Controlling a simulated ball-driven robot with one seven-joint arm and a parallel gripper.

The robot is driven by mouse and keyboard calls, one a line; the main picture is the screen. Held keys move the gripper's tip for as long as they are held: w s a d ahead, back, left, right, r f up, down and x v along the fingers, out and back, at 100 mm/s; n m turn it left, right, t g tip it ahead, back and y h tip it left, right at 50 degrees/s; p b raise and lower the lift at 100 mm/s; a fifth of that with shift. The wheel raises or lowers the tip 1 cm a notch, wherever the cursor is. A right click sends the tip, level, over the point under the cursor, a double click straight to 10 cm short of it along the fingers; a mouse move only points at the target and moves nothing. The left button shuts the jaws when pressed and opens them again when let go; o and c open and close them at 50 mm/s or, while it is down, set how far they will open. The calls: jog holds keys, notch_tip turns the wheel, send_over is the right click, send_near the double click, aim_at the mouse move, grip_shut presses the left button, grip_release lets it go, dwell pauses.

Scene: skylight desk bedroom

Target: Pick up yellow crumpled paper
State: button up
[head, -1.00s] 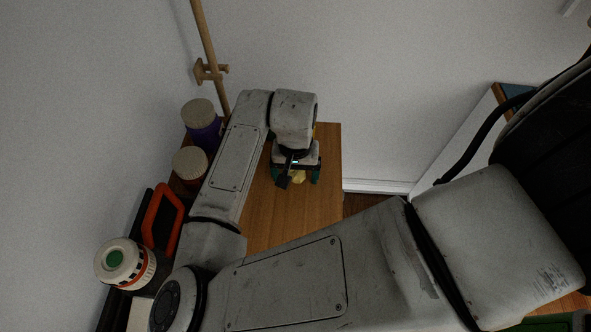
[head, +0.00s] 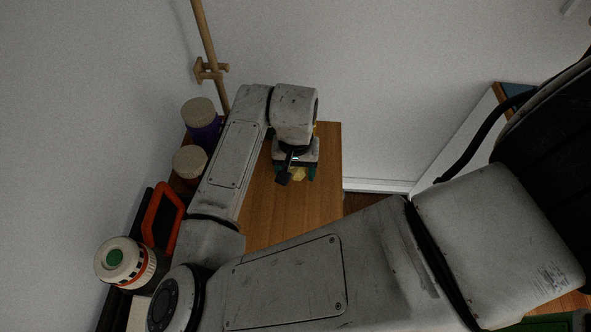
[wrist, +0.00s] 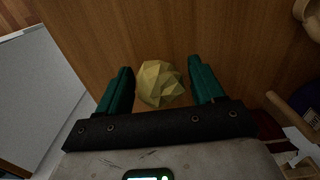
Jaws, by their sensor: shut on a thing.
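The yellow crumpled paper (wrist: 160,84) is a faceted pale-yellow ball between the two green fingers of my gripper (wrist: 159,68) in the wrist view. The fingers are shut on it, one on each side. In the head view, my gripper (head: 297,177) points down over the wooden desk top, and only a small part of the paper (head: 299,174) shows below it. The wrist hides the rest. I cannot tell whether the paper touches the wood.
The wooden desk top (head: 262,205) is bare around the gripper. Along its left side stand a purple jar (head: 205,132), a brown-red jar with a pale lid (head: 190,163), an orange frame (head: 163,216) and a white canister (head: 124,262). A wooden pole (head: 207,40) rises behind.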

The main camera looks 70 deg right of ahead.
notch_tip(320, 180, up, 2)
jog(key=shift+r, duration=0.25)
jog(key=s+a+r+p, duration=0.2)
jog(key=s+a+r, duration=0.7)
jog(key=s, duration=0.1)
jog(key=shift+s+r, duration=0.35)
jog(key=shift+r, duration=0.05)
